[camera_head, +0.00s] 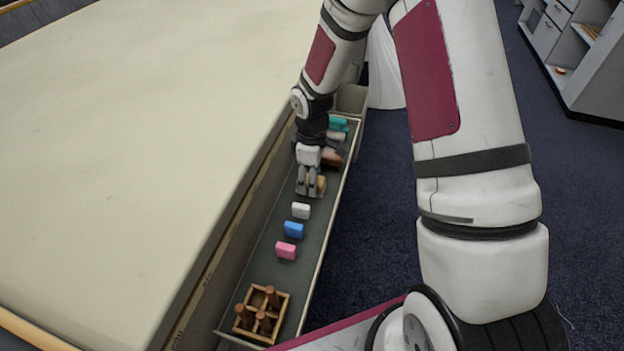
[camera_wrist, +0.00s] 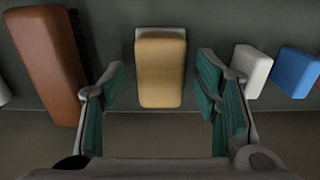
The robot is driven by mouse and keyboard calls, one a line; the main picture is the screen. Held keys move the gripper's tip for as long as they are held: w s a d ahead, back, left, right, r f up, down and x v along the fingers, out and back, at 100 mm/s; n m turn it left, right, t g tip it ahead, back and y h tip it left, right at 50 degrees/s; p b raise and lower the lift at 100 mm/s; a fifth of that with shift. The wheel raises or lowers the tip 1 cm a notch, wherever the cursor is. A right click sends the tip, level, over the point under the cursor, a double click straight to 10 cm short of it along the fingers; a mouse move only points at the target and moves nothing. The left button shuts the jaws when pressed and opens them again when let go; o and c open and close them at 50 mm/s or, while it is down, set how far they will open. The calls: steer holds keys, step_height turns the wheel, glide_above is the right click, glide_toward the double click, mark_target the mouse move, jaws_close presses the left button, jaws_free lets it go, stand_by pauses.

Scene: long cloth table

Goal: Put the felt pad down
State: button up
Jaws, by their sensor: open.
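A tan, round-edged block (camera_wrist: 160,72) with a pale strip at its far end lies on the dark tray floor; I take it for the felt pad. It stands between the two spread fingers of my gripper (camera_wrist: 164,104), with a gap on each side, so nothing is gripped. In the head view my gripper (camera_head: 311,190) reaches down into the long narrow tray (camera_head: 262,246) beside the table, and the tan block (camera_head: 320,183) shows only partly behind the fingers.
A brown brush (camera_wrist: 45,50) lies close left of the fingers in the wrist view. White (camera_head: 301,210), blue (camera_head: 293,229) and pink (camera_head: 286,250) blocks line the tray nearer me. A wooden divided box (camera_head: 262,314) is at the near end, teal items (camera_head: 338,123) beyond.

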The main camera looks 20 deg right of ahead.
steer(key=s+d+r+m+p, duration=0.1)
steer(key=s+r, duration=0.2)
steer(key=r, duration=0.7)
steer(key=s+r+m+p, duration=0.1)
steer(key=s+r, duration=0.1)
steer(key=r, duration=0.9)
steer(key=s+r+m+t, duration=0.1)
steer(key=s+r+m, duration=0.3)
steer(key=s, duration=0.9)
steer(key=s+a+r+m+t, duration=0.1)
steer(key=s+r+m, duration=0.3)
steer(key=s, duration=1)
step_height(320, 180, up, 4)
steer(key=shift+f+m, duration=0.25)
steer(key=shift+m, duration=0.15)
steer(key=shift+r, duration=0.1)
step_height(320, 180, up, 11)
steer(key=t+p, duration=0.2)
steer(key=p, duration=0.7)
